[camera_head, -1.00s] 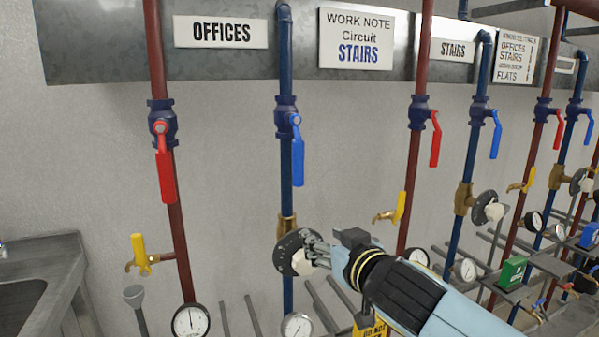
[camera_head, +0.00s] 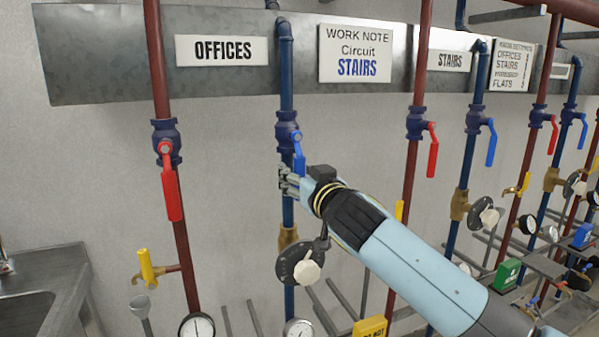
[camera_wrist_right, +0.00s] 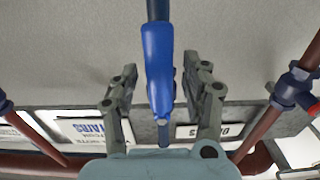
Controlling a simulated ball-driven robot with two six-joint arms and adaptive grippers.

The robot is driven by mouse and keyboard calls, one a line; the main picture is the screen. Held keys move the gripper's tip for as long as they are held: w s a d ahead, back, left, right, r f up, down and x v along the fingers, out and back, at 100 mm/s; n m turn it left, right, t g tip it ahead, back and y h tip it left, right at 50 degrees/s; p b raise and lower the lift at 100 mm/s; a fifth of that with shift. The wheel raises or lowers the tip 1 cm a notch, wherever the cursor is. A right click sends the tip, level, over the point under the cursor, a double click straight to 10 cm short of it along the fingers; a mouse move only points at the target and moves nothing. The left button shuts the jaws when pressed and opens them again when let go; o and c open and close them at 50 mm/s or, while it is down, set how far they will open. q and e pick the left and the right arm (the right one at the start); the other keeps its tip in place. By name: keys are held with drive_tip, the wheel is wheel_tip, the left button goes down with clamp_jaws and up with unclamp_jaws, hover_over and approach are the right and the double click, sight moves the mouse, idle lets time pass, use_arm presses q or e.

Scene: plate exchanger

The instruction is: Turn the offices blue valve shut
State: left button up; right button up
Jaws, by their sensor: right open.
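The offices blue valve (camera_head: 287,128) sits on the blue pipe just right of the OFFICES sign (camera_head: 222,50). Its blue handle (camera_head: 299,152) hangs down along the pipe. My right gripper (camera_head: 284,180) is at the lower end of this handle and hides its tip in the head view. In the right wrist view the blue handle (camera_wrist_right: 159,70) lies between the two open fingers of my right gripper (camera_wrist_right: 158,80), with gaps on both sides. My left gripper is not in view.
A red-handled valve (camera_head: 168,180) is on the red pipe to the left. A black round dial with a white knob (camera_head: 305,268) is below on the same blue pipe. Another red-handled valve (camera_head: 431,150) stands to the right. A sink (camera_head: 40,290) is at lower left.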

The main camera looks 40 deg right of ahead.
clamp_jaws()
idle(0.3)
idle(0.3)
